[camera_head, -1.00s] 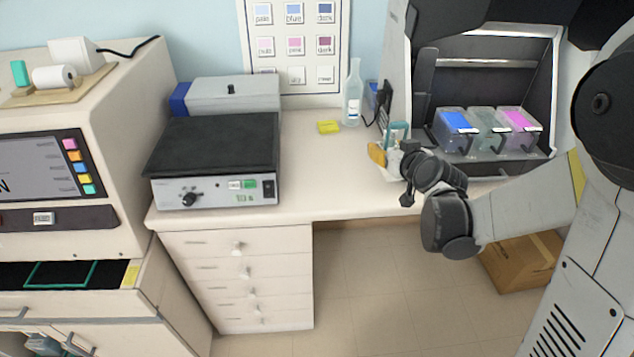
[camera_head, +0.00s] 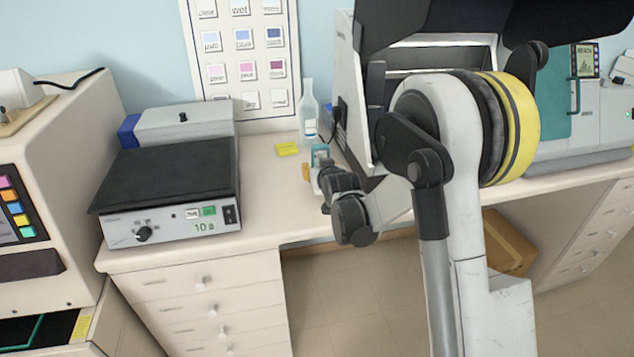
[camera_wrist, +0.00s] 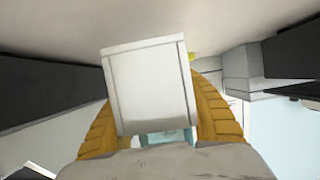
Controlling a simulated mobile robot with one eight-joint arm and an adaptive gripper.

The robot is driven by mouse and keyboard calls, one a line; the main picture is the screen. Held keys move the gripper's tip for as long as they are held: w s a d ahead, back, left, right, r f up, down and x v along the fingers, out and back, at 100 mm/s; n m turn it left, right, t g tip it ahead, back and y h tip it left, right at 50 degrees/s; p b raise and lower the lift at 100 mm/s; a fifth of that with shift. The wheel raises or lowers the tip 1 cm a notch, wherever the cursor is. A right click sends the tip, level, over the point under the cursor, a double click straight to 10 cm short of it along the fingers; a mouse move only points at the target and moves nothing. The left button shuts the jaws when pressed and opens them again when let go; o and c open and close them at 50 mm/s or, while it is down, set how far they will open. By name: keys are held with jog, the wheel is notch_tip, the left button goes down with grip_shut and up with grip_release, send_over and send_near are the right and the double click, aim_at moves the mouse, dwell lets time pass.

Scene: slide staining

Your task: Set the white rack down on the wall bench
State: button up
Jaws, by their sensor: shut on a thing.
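The white rack (camera_wrist: 150,85) fills the middle of the wrist view as a pale box between my gripper's yellow finger pads. My gripper (camera_head: 314,174) is shut on it. In the head view only a small pale part of the rack and a teal part at its top (camera_head: 320,153) show; my wrist hides the rest. The rack is over the wall bench (camera_head: 262,205), left of the open dark cabinet. I cannot tell whether its underside touches the bench top.
A black-topped hotplate (camera_head: 170,180) stands to the left with bare bench between. A yellow pad (camera_head: 287,149) and a clear bottle (camera_head: 308,112) are behind the rack. The open cabinet (camera_head: 352,100) is close on the right. A cardboard box (camera_head: 508,243) is under the bench.

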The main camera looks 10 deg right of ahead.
notch_tip(320, 180, down, 3)
jog(key=shift+f+b, duration=0.15)
jog(key=shift+b, duration=0.45)
jog(key=o, duration=1.2)
